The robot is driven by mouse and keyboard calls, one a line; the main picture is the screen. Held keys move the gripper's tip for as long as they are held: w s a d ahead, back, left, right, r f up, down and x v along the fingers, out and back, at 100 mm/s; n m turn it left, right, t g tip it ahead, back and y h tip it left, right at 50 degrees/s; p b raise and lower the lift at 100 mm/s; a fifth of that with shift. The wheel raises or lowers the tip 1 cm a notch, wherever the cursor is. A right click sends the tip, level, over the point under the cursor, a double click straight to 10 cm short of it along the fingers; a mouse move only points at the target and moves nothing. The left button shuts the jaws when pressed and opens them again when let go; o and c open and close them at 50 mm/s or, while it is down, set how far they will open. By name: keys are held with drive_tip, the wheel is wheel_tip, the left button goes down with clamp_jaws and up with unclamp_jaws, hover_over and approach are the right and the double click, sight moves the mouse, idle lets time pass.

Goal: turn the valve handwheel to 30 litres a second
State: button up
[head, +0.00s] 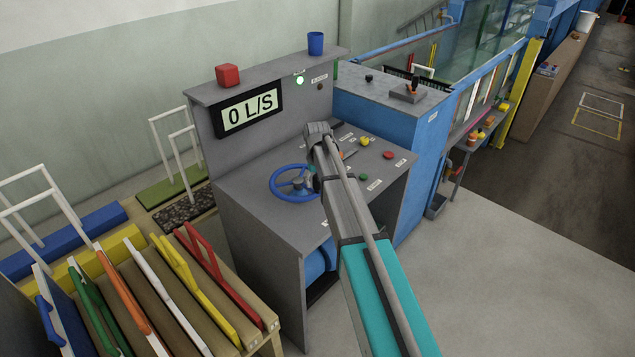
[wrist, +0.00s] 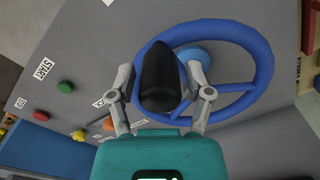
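The blue valve handwheel (head: 293,183) is on the sloping top of the grey control desk (head: 255,220). In the wrist view the handwheel (wrist: 264,62) fills the upper right, with a black knob (wrist: 160,78) standing up from its rim. The display (head: 249,108) on the desk's back panel reads 0 L/S. My gripper (wrist: 160,80) is over the rim with its fingers apart, one on each side of the knob. I see no clear firm contact with it. In the head view my wrist hides the fingers and part of the wheel.
A red button (head: 388,155), a yellow one (head: 364,141) and a green one (wrist: 65,87) labelled START are beside the wheel. A red block (head: 228,75) and a blue cup (head: 316,43) stand on the panel's top. Racked coloured frames (head: 165,290) stand at lower left. Floor at right is clear.

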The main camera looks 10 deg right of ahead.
drive_tip(key=shift+d, duration=0.1)
clamp_jaws()
